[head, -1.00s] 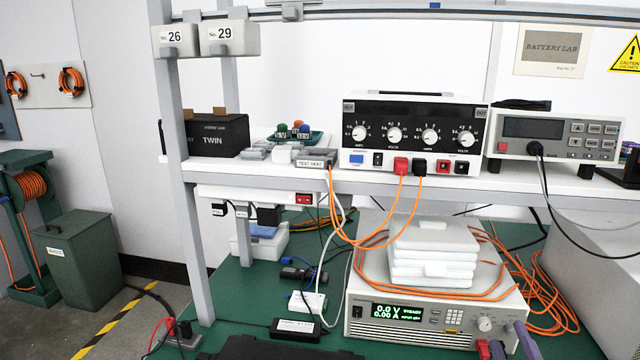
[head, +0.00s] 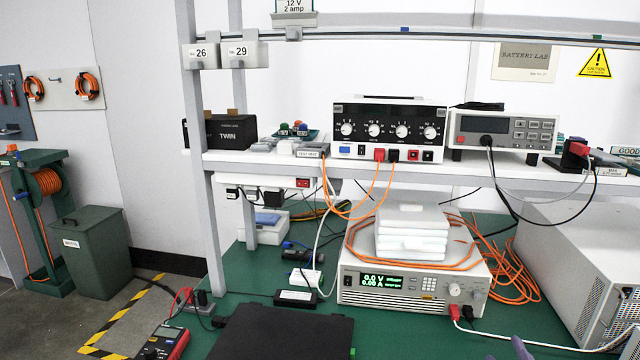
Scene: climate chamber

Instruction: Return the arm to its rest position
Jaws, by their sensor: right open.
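My right gripper (head: 575,347) shows only at the bottom right edge, as two purple-grey fingertips set well apart. It looks open, with nothing seen between the tips. It is low in front of the bench power supply (head: 415,283), to the right of the red plug (head: 454,291) on that supply's front and apart from it. The rest of my right arm is outside the picture. My left gripper is not in view.
A white stack (head: 412,225) and orange cables sit on the supply. A grey cabinet (head: 590,245) stands at the right. A black flat case (head: 280,335) and a red multimeter (head: 165,340) lie at the front left. A shelf (head: 480,168) spans above.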

